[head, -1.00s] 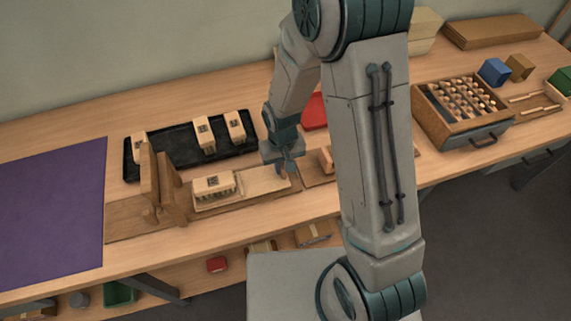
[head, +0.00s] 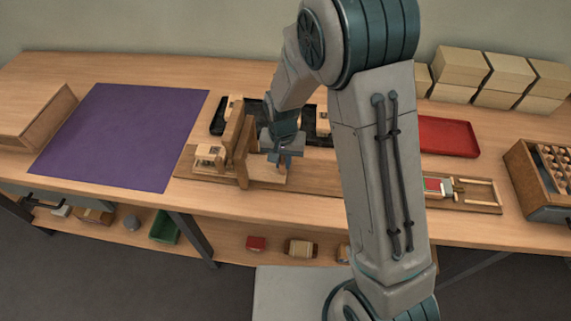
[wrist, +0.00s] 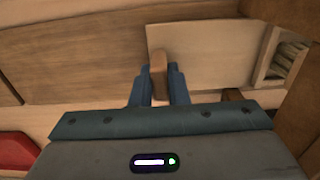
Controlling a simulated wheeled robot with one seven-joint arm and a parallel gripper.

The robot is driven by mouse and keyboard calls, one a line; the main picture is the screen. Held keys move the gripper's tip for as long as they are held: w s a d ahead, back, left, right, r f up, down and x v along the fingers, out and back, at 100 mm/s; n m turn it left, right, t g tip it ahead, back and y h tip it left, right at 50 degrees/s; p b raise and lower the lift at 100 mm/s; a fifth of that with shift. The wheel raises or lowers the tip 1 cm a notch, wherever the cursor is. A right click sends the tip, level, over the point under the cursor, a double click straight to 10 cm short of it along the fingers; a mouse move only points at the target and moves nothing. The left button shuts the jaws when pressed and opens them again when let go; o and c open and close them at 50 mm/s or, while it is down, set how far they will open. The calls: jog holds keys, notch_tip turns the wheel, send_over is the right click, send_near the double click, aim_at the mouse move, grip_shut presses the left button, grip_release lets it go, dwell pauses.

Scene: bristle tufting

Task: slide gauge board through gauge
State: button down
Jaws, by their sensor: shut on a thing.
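The gauge (head: 243,150), two brown upright boards, stands on a long wooden base. The pale gauge board (head: 265,174) lies flat on that base and runs through the gauge; it also shows in the wrist view (wrist: 200,45). A pale brush block (head: 209,155) sits at the board's left end, on the left side of the gauge; its bristles appear at the right edge of the wrist view (wrist: 287,60). My gripper (head: 283,163) is just right of the gauge. In the wrist view its blue fingers are shut on the board's brown upright handle (wrist: 159,75).
A black tray (head: 217,128) with blocks stands behind the gauge, partly hidden by it and my arm. A purple mat (head: 120,135) lies left. A red tray (head: 448,136) and a wooden crate (head: 535,180) are at right. The table's front edge is close.

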jog(key=shift+w+a, duration=0.15)
jog(key=shift+a, duration=0.1)
jog(key=c, duration=1.4)
grip_release()
notch_tip(320, 180, up, 14)
jog(key=shift+b, duration=0.3)
